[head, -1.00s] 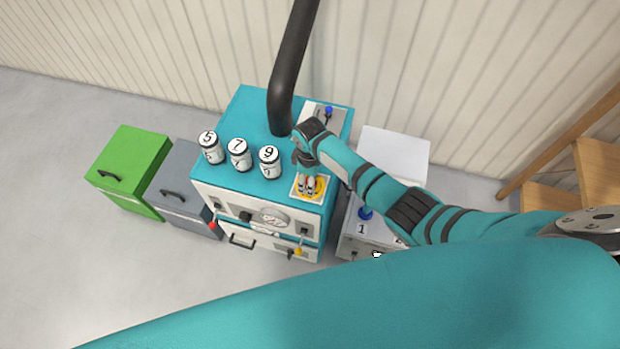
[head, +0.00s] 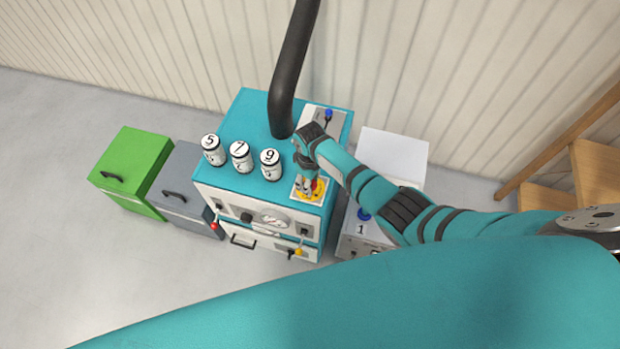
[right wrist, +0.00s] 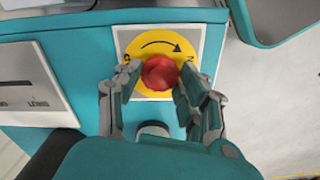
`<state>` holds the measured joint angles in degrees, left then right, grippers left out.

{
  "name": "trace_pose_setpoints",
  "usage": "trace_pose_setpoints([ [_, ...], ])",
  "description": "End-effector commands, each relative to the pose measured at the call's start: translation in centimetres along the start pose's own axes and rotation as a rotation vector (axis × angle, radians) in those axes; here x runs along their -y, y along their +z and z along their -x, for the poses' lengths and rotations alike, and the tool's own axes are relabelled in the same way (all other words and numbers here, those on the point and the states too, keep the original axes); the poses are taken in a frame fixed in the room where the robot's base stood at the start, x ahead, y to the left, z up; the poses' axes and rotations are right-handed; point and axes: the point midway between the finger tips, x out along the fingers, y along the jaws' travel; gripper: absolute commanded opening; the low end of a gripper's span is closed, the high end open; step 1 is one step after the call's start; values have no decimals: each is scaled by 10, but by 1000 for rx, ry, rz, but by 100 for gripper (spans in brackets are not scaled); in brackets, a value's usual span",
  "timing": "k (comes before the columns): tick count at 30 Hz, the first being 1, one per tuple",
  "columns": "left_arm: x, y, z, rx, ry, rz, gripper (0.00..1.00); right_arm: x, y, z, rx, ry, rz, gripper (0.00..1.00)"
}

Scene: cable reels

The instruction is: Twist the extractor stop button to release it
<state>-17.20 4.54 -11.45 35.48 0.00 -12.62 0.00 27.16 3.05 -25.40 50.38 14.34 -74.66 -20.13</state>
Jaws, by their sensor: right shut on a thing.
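The extractor stop button is a red mushroom knob (right wrist: 160,73) on a round yellow plate (right wrist: 150,44) with a black curved arrow, seen in the right wrist view. In the head view the yellow plate (head: 316,195) lies on the front right corner of the teal cabinet's top. My right gripper (right wrist: 158,82) comes down on the button from above, its two fingers on either side of the red knob and shut on it. In the head view the right gripper (head: 308,184) hides most of the knob. My left gripper is not in view.
Three white numbered canisters (head: 241,156) stand left of the button on the teal cabinet (head: 262,108). A black duct (head: 290,75) rises behind. A blue-knobbed lever (head: 328,113) sits at the back right. A white cabinet (head: 392,150) stands to the right, green (head: 130,165) and grey (head: 182,180) bins left.

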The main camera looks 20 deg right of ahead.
Motion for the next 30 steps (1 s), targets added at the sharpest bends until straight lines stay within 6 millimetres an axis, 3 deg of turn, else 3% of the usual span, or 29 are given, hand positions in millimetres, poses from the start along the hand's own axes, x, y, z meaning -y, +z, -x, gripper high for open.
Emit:
trace_pose_setpoints([
  [15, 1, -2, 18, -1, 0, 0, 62, 0, 0, 0, 1, -1, -337, 8],
  [30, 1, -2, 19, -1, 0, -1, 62, 0, 1, -1, 3, 0, -404, 8],
])
